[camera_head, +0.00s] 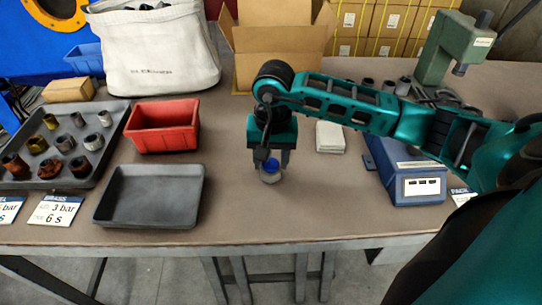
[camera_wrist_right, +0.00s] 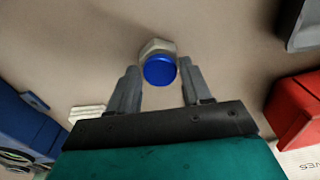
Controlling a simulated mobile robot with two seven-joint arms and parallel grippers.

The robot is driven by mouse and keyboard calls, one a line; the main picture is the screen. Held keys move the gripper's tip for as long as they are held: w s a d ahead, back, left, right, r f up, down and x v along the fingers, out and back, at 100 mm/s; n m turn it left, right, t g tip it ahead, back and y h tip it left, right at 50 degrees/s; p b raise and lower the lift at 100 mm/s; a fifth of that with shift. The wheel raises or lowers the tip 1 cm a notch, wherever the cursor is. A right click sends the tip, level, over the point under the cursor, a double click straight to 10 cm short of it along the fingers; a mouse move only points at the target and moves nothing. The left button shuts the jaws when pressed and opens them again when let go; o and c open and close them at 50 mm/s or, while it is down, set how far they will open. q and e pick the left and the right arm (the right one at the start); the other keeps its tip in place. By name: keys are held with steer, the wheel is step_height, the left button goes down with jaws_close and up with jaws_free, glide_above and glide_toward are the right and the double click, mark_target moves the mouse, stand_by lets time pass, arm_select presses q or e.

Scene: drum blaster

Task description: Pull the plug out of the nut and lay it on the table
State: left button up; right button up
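A pale metal nut (camera_head: 270,178) stands on the table (camera_head: 310,205) with a blue plug (camera_head: 271,165) in its top. In the right wrist view the round blue plug (camera_wrist_right: 160,71) faces the camera, with the nut (camera_wrist_right: 155,47) showing behind it. My right gripper (camera_head: 271,158) points down over the nut. In the wrist view its two fingers (camera_wrist_right: 158,78) stand on either side of the plug, with a gap on each side. It is open and empty. My left gripper is not in view.
A grey tray (camera_head: 200,205) and a red bin (camera_head: 163,113) lie left of the nut. A dark tray (camera_head: 18,185) at far left holds several metal fittings. A blue scale (camera_head: 420,188) stands to the right. The table around the nut is clear.

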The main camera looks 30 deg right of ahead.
steer(key=c, duration=0.7)
steer(key=shift+r+p, duration=2.05)
steer(key=shift+r, duration=1.5)
